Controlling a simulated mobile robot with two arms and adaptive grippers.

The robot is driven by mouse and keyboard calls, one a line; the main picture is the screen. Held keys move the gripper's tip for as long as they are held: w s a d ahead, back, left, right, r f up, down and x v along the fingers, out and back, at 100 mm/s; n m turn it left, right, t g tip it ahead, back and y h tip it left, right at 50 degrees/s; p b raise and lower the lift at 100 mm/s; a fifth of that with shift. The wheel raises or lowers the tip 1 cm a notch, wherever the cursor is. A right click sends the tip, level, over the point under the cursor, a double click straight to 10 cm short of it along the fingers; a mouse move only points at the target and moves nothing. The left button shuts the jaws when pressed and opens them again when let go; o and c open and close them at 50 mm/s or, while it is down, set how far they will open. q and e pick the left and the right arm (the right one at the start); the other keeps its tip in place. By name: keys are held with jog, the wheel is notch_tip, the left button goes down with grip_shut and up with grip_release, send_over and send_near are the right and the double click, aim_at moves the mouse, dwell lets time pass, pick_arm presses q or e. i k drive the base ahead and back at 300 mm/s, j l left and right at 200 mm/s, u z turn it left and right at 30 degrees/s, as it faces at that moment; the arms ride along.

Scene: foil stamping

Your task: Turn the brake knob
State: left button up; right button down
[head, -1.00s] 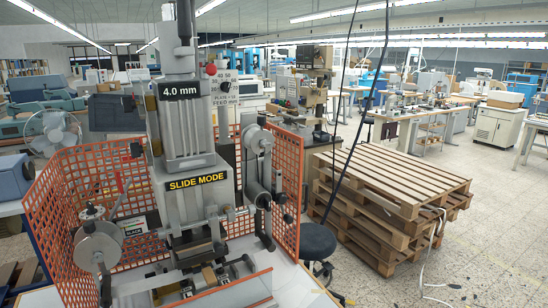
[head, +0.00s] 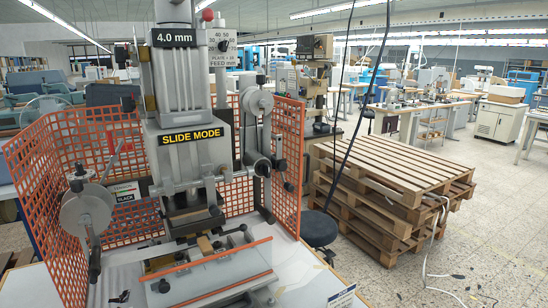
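The grey foil stamping machine (head: 188,165) stands on a white bench at the left of the head view. A grey foil reel (head: 88,212) is on its left side, with a small black knob (head: 76,182) above it and a dark handle hanging below. A second reel (head: 257,102) is at the upper right of the machine, with another dark knob (head: 260,79) on top. No readable label marks either as the brake knob, so I cannot tell which it is. A small sign (head: 124,193) beside the left reel reads "SLACK". Neither of my grippers is in view.
Orange mesh guards (head: 40,190) flank the machine on the left and right. A clear plate with an orange edge (head: 215,280) is at its front. A black stool (head: 319,229) and stacked wooden pallets (head: 400,165) stand to the right. Tiled floor is open beyond them.

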aim_at(80, 168)
jog(key=l+u, duration=0.15)
jog(key=u, duration=0.35)
jog(key=l+u, duration=0.2)
jog(key=u, duration=0.25)
